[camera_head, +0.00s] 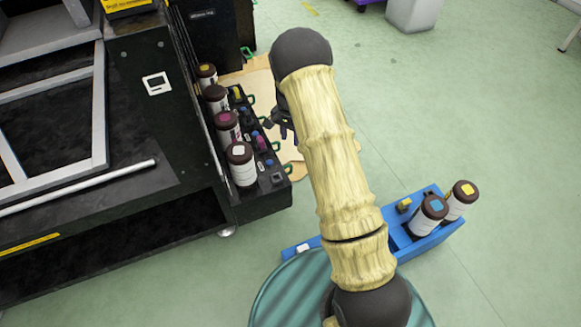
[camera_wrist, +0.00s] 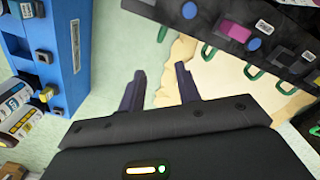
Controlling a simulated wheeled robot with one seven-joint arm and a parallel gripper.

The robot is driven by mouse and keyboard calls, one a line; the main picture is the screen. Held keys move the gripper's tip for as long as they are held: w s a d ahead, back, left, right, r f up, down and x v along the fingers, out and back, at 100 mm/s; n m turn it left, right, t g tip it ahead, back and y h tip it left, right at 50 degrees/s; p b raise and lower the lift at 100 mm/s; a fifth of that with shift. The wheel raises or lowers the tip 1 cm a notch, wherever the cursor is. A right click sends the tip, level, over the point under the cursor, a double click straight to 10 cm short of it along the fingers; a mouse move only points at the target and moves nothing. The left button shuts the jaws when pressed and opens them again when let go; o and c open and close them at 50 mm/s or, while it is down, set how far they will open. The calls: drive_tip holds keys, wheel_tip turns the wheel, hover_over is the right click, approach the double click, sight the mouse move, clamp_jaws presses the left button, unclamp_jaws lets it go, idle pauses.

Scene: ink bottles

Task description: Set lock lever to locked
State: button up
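Green loop-shaped levers stick out along the outer edge of the black ink rack (camera_head: 266,178). One lever (camera_head: 289,168) is near the rack's front end, and another lever (camera_wrist: 255,72) shows below the rack in the wrist view. I cannot tell which is the lock lever or whether any is locked. My gripper (camera_wrist: 160,88) is open, with two dark fingers apart and nothing between them. In the head view my gripper (camera_head: 282,127) is beside the rack's outer side, partly hidden by my arm. In the wrist view the levers are beyond and right of the fingertips, apart from them.
Several brown-capped ink bottles (camera_head: 241,165) stand in the rack beside the big black machine (camera_head: 150,130). A blue carrier (camera_head: 430,240) with two bottles is at the lower right, also at left in the wrist view (camera_wrist: 62,45). Green floor at right is open.

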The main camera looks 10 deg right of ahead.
sight(291, 167)
wheel_tip(291, 167, down, 16)
drive_tip(key=b, duration=0.7)
drive_tip(key=shift+s+r, duration=0.1)
drive_tip(key=shift+s, duration=0.05)
drive_tip(key=shift+d+f+b, duration=0.1)
drive_tip(key=shift+f+b, duration=0.3)
drive_tip(key=shift+d, duration=0.1)
